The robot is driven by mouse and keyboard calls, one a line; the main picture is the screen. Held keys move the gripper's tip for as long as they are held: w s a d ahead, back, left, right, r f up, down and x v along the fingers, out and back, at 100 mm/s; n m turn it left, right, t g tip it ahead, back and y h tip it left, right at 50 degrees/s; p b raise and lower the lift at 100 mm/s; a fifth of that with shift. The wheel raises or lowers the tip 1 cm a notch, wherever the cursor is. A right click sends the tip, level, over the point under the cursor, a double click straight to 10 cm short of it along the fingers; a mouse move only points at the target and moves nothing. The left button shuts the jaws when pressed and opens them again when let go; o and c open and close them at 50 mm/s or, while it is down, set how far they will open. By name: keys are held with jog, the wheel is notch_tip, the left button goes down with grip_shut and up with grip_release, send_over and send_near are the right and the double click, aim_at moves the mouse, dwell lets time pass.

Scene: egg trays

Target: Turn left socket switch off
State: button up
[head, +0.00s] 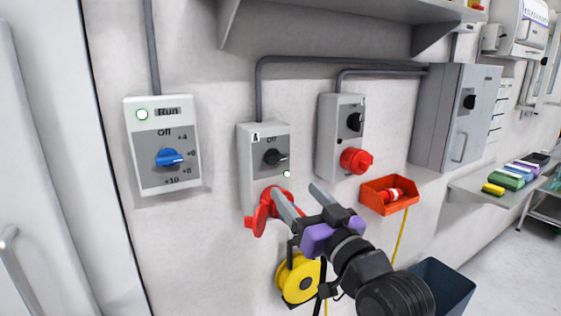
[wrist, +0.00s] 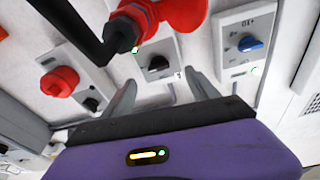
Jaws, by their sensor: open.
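The left socket (head: 251,180) is a grey wall box with a black rotary switch (head: 271,157) under an "Off" label. A green light (head: 287,174) glows below the switch, and a red plug (head: 262,212) sits in its lower end. The switch knob appears turned sideways, toward the right. My gripper (head: 295,192) is open and empty, in front of and a little below right of the switch in the head view. In the wrist view the switch (wrist: 158,67) shows beyond and between the two open fingers (wrist: 160,80), apart from them.
A "Run" box with a blue dial (head: 169,157) is to the left. The right socket (head: 328,140) has its own black switch and red outlet. An orange bin (head: 412,193) and yellow cable reel (head: 298,277) are near my arm. A shelf (head: 350,17) overhangs above.

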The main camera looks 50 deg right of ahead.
aim_at(278, 158)
jog(key=r, duration=0.1)
jog(key=w+d+r+n+y, duration=0.1)
jog(key=r, duration=0.1)
jog(key=shift+w+d+g, duration=0.15)
jog(key=shift+w+g, duration=0.05)
jog(key=shift+g, duration=0.2)
jog(key=shift+w+d+r+n+g+y, duration=0.2)
jog(key=shift+d+r+n+g+y, duration=0.1)
jog(key=shift+r+n+g, duration=0.15)
jog(key=shift+p+x, duration=0.75)
jog(key=shift+x, duration=3.15)
jog(key=c, duration=1.4)
jog(key=shift+o, duration=0.2)
